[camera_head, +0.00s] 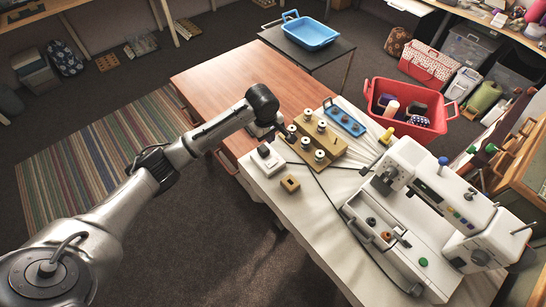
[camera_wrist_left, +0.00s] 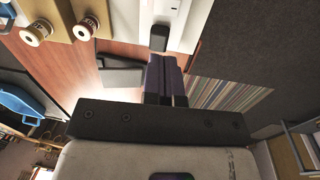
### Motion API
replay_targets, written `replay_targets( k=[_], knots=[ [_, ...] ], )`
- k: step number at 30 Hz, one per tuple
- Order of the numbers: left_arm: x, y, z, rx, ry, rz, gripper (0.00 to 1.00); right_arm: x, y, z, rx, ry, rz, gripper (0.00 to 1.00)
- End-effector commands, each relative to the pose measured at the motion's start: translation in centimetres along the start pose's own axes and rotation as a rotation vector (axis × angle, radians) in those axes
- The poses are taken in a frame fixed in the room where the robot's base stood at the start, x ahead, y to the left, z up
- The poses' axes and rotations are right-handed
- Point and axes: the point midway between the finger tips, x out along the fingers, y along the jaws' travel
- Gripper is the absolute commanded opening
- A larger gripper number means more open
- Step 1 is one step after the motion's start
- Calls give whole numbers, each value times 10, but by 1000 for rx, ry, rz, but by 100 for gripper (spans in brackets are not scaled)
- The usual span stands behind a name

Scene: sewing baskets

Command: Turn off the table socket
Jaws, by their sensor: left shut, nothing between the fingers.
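The table socket (camera_head: 267,160) is a small white box with a dark switch on top, at the left corner of the white sewing table. A dark cable runs from near it across the table. My left gripper (camera_head: 275,137) is just behind the socket, with its fingers partly hidden by the wrist. In the left wrist view the fingers (camera_wrist_left: 165,62) are shut and empty. The white socket body (camera_wrist_left: 170,12) and its dark switch (camera_wrist_left: 158,38) show just beyond the fingertips. I cannot tell whether they touch, or which way the switch is set. My right gripper is not in view.
A wooden spool holder (camera_head: 333,147) stands close right of the socket, with a small wooden block (camera_head: 290,184) in front. A blue holder (camera_head: 344,118), a red basket (camera_head: 444,115) and the sewing machine (camera_head: 440,195) are further right. The brown tabletop (camera_head: 215,75) behind is clear.

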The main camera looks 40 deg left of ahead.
Motion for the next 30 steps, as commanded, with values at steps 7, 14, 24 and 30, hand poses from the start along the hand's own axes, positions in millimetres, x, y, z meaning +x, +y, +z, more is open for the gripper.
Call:
replay_targets(
  k=[7,14,24,30],
  knots=[
    [0,0,0,-55,0,1,0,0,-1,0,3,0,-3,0],
    [0,0,0,-55,1,1,0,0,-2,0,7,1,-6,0],
    [28,-1,0,-55,0,-3,0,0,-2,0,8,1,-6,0],
    [67,0,0,-55,0,-3,0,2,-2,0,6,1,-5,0]
  ],
)
